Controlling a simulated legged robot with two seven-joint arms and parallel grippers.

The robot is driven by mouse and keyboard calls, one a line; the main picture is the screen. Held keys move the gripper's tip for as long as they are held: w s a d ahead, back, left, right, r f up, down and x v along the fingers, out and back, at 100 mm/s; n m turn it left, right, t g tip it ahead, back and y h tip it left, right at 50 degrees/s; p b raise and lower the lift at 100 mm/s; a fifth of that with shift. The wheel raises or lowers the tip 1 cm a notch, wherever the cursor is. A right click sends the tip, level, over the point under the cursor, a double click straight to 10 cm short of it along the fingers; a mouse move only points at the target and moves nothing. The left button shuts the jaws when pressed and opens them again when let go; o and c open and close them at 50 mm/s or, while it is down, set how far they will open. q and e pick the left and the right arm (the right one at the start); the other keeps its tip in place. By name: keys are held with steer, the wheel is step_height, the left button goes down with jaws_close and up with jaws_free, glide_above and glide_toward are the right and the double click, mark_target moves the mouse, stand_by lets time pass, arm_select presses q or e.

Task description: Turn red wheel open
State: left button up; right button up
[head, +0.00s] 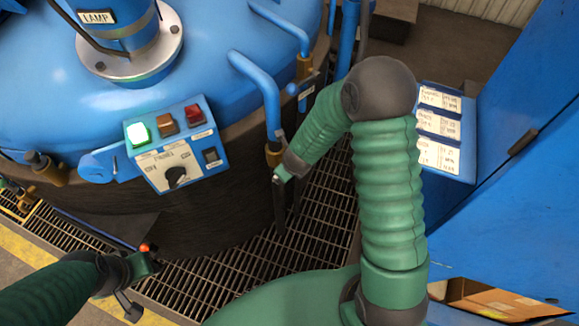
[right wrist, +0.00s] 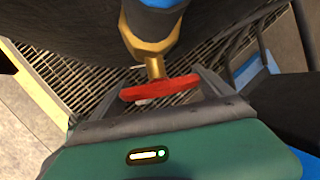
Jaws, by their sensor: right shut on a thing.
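The red wheel (right wrist: 160,88) shows in the right wrist view, below a brass valve fitting (right wrist: 153,45) on a blue pipe. It lies between the fingers of my right gripper (right wrist: 157,82), which is shut on it. In the head view my right gripper (head: 286,195) points down at the lower end of a blue pipe (head: 262,90) beside the furnace, and the wheel is hidden there. My left gripper (head: 143,285) is low at the left over the floor, away from the wheel; its finger opening is unclear.
The blue furnace (head: 200,45) carries a control box (head: 170,150) with a lit green button. A floor grating (head: 225,275) surrounds it. A blue cabinet (head: 520,170) stands close on the right, with a label panel (head: 447,172) near my right arm. A cardboard box (head: 490,300) is at lower right.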

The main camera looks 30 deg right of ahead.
steer(key=shift+s+f+h, duration=0.1)
steer(key=shift+h, duration=0.2)
steer(key=o, duration=1.1)
steer(key=p+v, duration=0.6)
steer(key=v, duration=1.1)
steer(key=shift+s+f+p, duration=0.1)
steer(key=shift+p, duration=0.3)
steer(key=shift+d+f, duration=0.1)
steer(key=shift+d, duration=0.05)
